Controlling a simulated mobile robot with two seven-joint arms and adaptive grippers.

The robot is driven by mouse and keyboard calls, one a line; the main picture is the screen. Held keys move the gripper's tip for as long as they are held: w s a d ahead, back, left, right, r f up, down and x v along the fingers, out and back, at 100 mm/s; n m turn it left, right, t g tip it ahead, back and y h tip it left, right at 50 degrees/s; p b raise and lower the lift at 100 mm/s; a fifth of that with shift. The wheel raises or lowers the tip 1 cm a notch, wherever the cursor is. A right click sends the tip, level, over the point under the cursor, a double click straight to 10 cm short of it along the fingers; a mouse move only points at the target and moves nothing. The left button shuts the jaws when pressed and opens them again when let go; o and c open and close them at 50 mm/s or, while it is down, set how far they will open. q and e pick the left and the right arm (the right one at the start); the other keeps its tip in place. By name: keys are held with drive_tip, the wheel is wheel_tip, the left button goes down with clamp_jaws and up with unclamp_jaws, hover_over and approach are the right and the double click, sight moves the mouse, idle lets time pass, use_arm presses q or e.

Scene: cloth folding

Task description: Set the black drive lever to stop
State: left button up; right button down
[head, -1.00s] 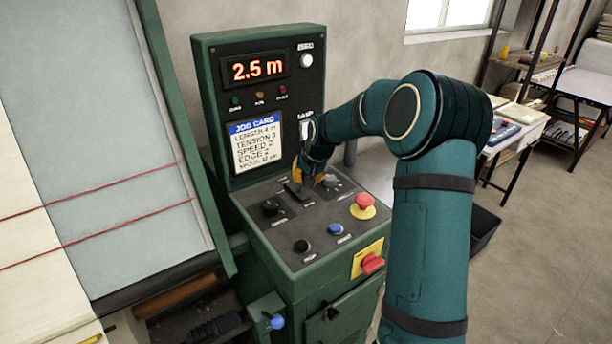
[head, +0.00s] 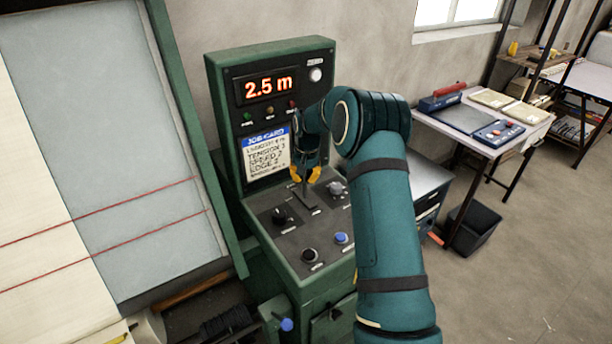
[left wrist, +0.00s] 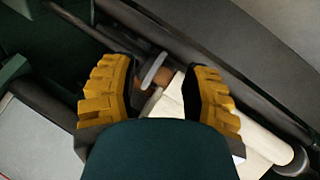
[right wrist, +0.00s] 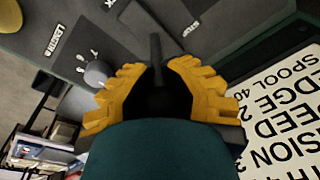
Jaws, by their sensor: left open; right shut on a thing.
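The black drive lever (head: 309,196) stands up from the sloped top of the green control console, near its back. My right gripper (head: 305,174) is at the lever's upper end, its yellow fingers on either side. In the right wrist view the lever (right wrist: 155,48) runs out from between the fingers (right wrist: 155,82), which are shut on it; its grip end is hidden.
The console carries a lit "2.5 m" display (head: 268,87), a job card (head: 267,152), black knobs (head: 310,255), a grey knob (head: 336,188) and a blue button (head: 341,238). My right arm hides the console's right side. A side table (head: 480,120) stands at right.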

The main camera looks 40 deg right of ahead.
drive_tip(key=shift+r, duration=0.2)
drive_tip(key=c, duration=0.9)
unclamp_jaws()
drive_tip(key=shift+f, duration=0.1)
drive_tip(key=r, duration=0.4)
drive_tip(key=s+r, duration=0.1)
drive_tip(key=r, duration=0.7)
drive_tip(key=shift+s+a, duration=0.1)
drive_tip(key=shift+s, duration=0.15)
drive_tip(key=shift+f, duration=0.1)
